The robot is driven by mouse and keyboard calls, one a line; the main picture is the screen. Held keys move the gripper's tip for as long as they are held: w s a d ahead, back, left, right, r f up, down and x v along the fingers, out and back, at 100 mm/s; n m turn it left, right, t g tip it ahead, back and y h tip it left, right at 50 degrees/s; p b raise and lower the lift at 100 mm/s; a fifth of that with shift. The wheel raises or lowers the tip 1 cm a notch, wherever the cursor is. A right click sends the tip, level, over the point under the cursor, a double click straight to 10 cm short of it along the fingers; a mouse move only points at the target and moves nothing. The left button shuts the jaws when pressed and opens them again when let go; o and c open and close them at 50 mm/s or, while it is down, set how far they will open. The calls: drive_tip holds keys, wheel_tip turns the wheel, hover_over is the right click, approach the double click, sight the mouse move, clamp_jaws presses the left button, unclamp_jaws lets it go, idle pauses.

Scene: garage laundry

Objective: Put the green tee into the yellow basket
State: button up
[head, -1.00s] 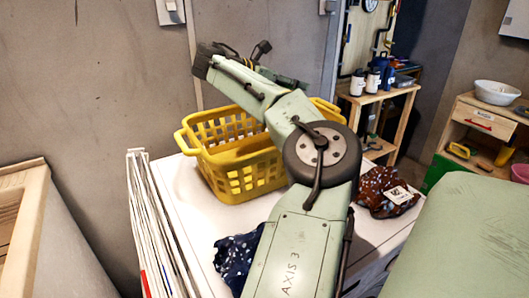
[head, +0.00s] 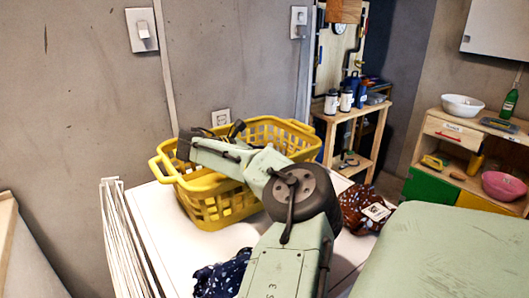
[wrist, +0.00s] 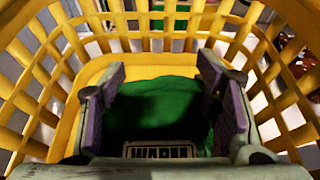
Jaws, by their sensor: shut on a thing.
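The yellow basket (head: 212,203) stands on the white machine top in the head view. My arm reaches over its rim from the front. In the wrist view the basket's yellow lattice walls (wrist: 38,85) surround my gripper (wrist: 160,110), which points down inside the basket. The green tee (wrist: 160,92) is a bunched cloth between the two fingers, above or against the basket floor; I cannot tell whether it touches. My gripper is shut on the tee. In the head view the fingers and tee are hidden by the basket and my arm.
A dark blue spotted cloth (head: 222,275) lies on the white top (head: 150,225) in front of the basket. A brown patterned cloth (head: 362,207) lies right of my arm. A wooden shelf (head: 352,117) stands behind. Wall switches are at the back.

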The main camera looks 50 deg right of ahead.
drive_tip(key=o, duration=1.6)
drive_tip(key=shift+o, duration=0.2)
drive_tip(key=shift+r, duration=0.1)
drive_tip(key=b+v, duration=0.2)
drive_tip(key=v, duration=1)
drive_tip(key=shift+b, duration=0.35)
